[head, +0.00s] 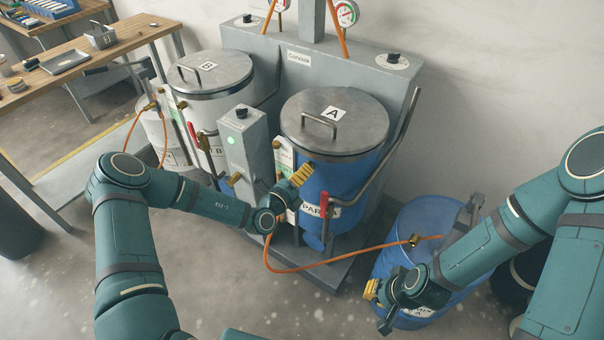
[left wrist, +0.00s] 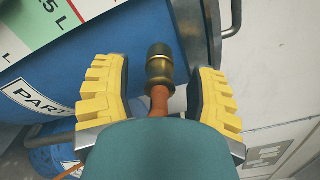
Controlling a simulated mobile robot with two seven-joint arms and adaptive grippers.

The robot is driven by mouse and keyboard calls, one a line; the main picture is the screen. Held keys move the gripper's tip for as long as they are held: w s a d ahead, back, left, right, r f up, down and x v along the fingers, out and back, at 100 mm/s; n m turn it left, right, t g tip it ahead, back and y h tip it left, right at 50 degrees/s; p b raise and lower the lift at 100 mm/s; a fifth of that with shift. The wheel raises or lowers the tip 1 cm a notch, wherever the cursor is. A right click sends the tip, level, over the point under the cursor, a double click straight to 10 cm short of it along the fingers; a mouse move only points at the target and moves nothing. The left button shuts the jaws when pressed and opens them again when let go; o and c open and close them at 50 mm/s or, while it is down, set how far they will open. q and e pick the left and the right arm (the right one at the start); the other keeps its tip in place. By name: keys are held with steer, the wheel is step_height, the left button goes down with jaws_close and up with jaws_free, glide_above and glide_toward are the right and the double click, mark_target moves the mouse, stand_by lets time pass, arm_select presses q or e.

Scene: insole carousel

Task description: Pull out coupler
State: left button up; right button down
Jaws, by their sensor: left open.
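The brass coupler (left wrist: 160,72) has a dark end and sits on an orange hose. In the left wrist view it lies between the yellow fingers of my left gripper (left wrist: 160,95), with a gap on each side. My left gripper (head: 301,175) is open at the front of blue tank A (head: 345,180). In the head view the coupler is mostly hidden by the fingers. The orange hose (head: 300,270) loops from there to the blue drum (head: 440,225). My right gripper (head: 374,305) is at the drum's near left side; its opening is unclear.
Tank B (head: 210,75) and a grey control box (head: 245,150) with a green light stand left of tank A. A wooden workbench (head: 110,40) is at the back left. The floor in front is clear.

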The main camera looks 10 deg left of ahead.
stand_by(0.4)
arm_select(q)
steer(key=shift+p, duration=0.45)
steer(key=shift+p, duration=0.35)
stand_by(0.4)
jaws_close()
steer(key=shift+s, duration=0.15)
steer(key=shift+p+v, duration=1.4)
steer(key=shift+v, duration=1.5)
